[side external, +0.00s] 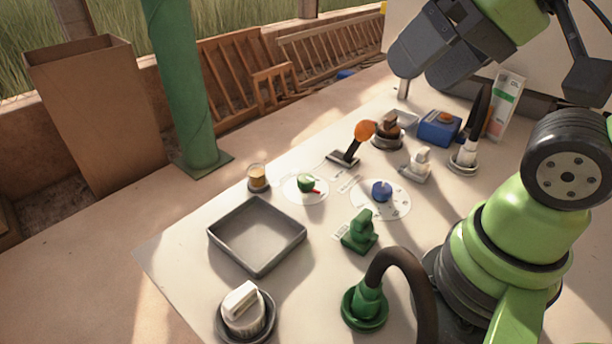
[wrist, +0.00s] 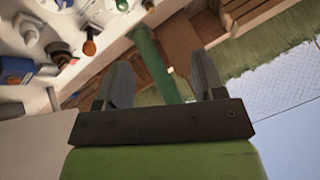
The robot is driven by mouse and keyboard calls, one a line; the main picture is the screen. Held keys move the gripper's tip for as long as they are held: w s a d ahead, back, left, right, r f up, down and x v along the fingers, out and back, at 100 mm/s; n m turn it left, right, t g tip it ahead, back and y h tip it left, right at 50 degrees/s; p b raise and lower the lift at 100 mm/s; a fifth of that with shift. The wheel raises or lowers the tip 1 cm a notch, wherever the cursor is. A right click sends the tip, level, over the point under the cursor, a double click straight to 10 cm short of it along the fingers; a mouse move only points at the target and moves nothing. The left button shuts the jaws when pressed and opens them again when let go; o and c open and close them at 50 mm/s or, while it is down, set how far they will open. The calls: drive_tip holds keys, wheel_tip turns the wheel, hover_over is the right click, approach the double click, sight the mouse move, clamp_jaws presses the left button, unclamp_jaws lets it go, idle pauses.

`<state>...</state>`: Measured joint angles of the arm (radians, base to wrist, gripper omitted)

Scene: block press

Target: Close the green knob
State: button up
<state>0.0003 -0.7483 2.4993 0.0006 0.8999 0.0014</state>
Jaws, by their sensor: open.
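The green knob (side external: 306,182) sits on a round white dial near the middle of the table in the side view, with a red pointer toward its lower right. In the wrist view a small green piece (wrist: 122,5) at the top edge looks like the same knob. My gripper (wrist: 163,78) is open, with two grey fingers spread apart and nothing between them. It is held high and away from the knob, facing the wall and grass beyond the table. In the side view I cannot make out the fingertips.
A blue knob (side external: 382,191) on a dotted dial, an orange-ended lever (side external: 364,131) and a small jar (side external: 258,178) stand around the green knob. A grey tray (side external: 226,254) and a green block-shaped control (side external: 360,232) are nearer. A green post (side external: 183,90) rises beyond the table.

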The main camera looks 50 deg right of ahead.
drive_tip(key=w+d+f+m+g, duration=0.1)
drive_tip(key=w+m+g, duration=0.1)
drive_tip(key=w+m, duration=0.4)
drive_tip(key=m+g+y, duration=0.2)
drive_tip(key=m+g, duration=0.1)
drive_tip(key=m, duration=1.2)
hover_over(306, 178)
drive_tip(key=s+d, duration=0.2)
drive_tip(key=d, duration=0.1)
wheel_tip(306, 178, down, 20)
drive_tip(key=f, duration=0.1)
drive_tip(key=x, duration=0.8)
drive_tip(key=shift+w+f, duration=0.15)
drive_tip(key=shift+f, duration=0.1)
drive_tip(key=c, duration=0.9)
